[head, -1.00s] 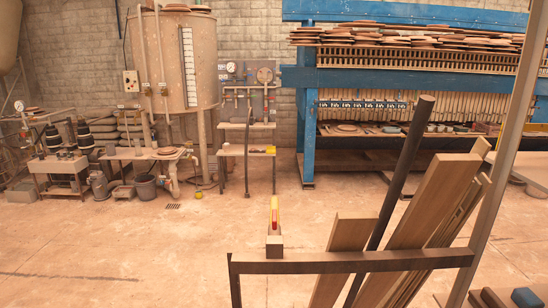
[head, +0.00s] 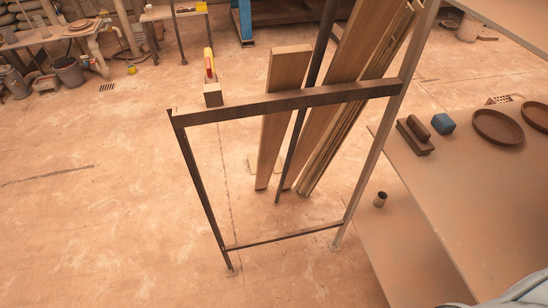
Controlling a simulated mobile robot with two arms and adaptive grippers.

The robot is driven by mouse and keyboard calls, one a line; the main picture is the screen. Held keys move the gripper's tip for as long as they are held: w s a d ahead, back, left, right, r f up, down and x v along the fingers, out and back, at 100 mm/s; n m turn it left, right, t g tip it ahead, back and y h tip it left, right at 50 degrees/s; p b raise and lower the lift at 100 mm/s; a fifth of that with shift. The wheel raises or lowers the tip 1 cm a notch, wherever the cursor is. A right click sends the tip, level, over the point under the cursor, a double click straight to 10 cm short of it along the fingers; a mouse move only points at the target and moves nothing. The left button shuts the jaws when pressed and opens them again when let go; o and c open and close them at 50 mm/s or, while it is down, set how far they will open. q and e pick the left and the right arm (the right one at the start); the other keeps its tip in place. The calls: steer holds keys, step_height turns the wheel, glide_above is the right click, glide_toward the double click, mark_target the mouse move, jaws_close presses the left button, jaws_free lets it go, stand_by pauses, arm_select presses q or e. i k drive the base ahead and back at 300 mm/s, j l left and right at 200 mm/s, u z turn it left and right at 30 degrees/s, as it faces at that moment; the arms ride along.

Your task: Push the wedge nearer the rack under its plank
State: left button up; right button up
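A dark metal rack frame (head: 290,102) stands on the floor in the middle of the head view. Several planks lean in it, tilted, with their feet on the floor. The left plank (head: 283,105) stands apart from the wider plank (head: 345,75) and the thin boards at right. A dark bar (head: 310,95) leans between them. No other wedge can be made out. Neither gripper is in view.
The floor left of the rack is clear.

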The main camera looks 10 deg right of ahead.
mark_target(277, 169)
steer(key=i+j+u, duration=0.25)
steer(key=j, duration=0.15)
steer(key=i+j+u, duration=0.2)
steer(key=j, duration=0.2)
steer(key=i+j+u, duration=0.1)
steer(key=j+u, duration=0.15)
steer(key=i+j+u, duration=0.1)
steer(key=i+j, duration=0.35)
steer(key=i+j+u, duration=0.1)
steer(key=i+j, duration=0.3)
steer(key=i, duration=0.25)
steer(key=i+l+z, duration=0.2)
steer(key=i+z, duration=0.7)
steer(key=i, duration=0.15)
steer(key=i+j+z, duration=0.2)
steer(key=i+z, duration=0.25)
steer(key=i, duration=0.05)
